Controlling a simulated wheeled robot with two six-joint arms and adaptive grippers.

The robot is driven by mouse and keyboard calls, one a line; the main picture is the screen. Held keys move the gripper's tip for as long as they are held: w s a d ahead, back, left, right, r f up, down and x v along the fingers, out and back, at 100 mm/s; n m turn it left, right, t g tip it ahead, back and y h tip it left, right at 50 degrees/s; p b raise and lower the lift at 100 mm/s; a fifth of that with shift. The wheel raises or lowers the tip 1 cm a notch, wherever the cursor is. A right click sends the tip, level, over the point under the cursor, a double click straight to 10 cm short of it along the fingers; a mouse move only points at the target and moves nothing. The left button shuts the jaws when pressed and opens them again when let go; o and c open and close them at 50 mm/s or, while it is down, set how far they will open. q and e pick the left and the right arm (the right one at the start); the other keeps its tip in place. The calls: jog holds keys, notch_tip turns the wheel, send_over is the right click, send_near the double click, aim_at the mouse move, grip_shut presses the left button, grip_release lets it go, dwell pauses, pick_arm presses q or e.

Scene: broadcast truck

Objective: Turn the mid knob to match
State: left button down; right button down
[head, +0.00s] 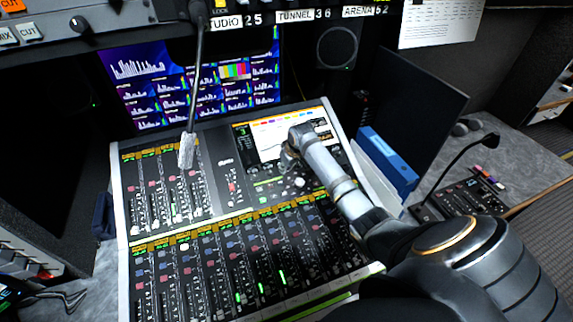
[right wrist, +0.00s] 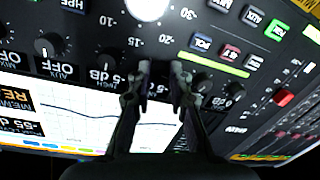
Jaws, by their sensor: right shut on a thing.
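The mixing console (head: 222,188) fills the middle of the head view. Its small screen (head: 310,128) shows a curve and value boxes, and in the right wrist view the screen (right wrist: 60,112) appears upside down at the lower left. My right gripper (head: 291,152) reaches in from the right and is down at the panel beside the screen. In the right wrist view its two fingers (right wrist: 159,74) are shut on a dark knob (right wrist: 159,86) with a dB scale around it. The fingers hide most of this knob and its pointer. My left gripper is out of view.
Other knobs stand close by, one (right wrist: 44,46) at the left and one (right wrist: 201,85) at the right in the wrist view. A gooseneck microphone (head: 188,148) hangs over the console's left half. A blue binder (head: 387,160) stands right of the console.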

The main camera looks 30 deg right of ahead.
jog(key=shift+n+p, duration=0.35)
jog(key=shift+n, duration=0.45)
jog(key=c, duration=1.2)
grip_release()
jog(key=shift+w, duration=0.1)
jog(key=v, duration=1.2)
